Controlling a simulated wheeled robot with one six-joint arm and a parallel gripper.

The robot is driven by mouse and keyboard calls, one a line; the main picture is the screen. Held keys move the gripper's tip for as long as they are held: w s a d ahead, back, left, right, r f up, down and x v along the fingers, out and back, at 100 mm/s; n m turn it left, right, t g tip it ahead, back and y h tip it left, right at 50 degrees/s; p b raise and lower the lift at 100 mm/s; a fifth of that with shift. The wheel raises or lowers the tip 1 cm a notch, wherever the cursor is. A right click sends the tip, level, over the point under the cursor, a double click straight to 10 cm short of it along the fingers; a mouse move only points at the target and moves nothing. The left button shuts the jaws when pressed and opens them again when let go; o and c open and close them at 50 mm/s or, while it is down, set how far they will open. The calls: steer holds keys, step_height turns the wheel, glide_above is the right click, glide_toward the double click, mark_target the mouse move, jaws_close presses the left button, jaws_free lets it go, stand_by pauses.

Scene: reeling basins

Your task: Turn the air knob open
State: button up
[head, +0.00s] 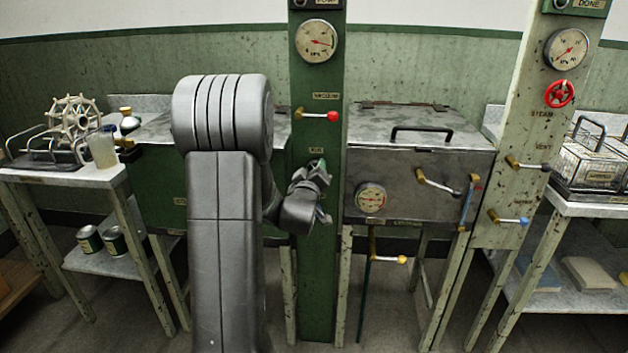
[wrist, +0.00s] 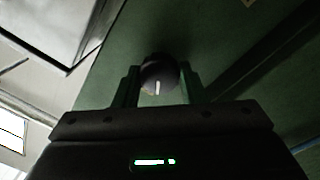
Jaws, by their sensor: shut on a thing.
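The air knob (wrist: 158,73) is a dark round knob with a white pointer line, on the green panel. In the wrist view it sits between the two fingers of my gripper (wrist: 159,84), which are shut on it. The white line points down in that view, tilted only slightly. In the head view my gripper (head: 322,190) is at the green post (head: 318,260), just below a small label (head: 316,150). There the gripper covers the knob.
Above on the post are a red-tipped lever (head: 320,115) and a round gauge (head: 317,41). A metal basin (head: 410,190) with a crank handle (head: 437,183) stands close on the right. A pale post (head: 522,110) with a red wheel (head: 559,94) stands further right.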

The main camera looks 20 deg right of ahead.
steer(key=n+b, duration=0.3)
steer(key=n, duration=0.3)
steer(key=n+t+b, duration=0.1)
steer(key=n+b, duration=0.2)
steer(key=n, duration=0.2)
steer(key=shift+d+f+n+y, duration=0.1)
steer(key=shift+f+n+y, duration=0.05)
steer(key=shift+n+y, duration=0.2)
steer(key=shift+n, duration=0.35)
steer(key=o, duration=1)
steer(key=shift+s, duration=0.1)
steer(key=v, duration=1.3)
steer(key=shift+s+a, duration=0.25)
steer(key=shift+s, duration=0.1)
steer(key=x, duration=1.4)
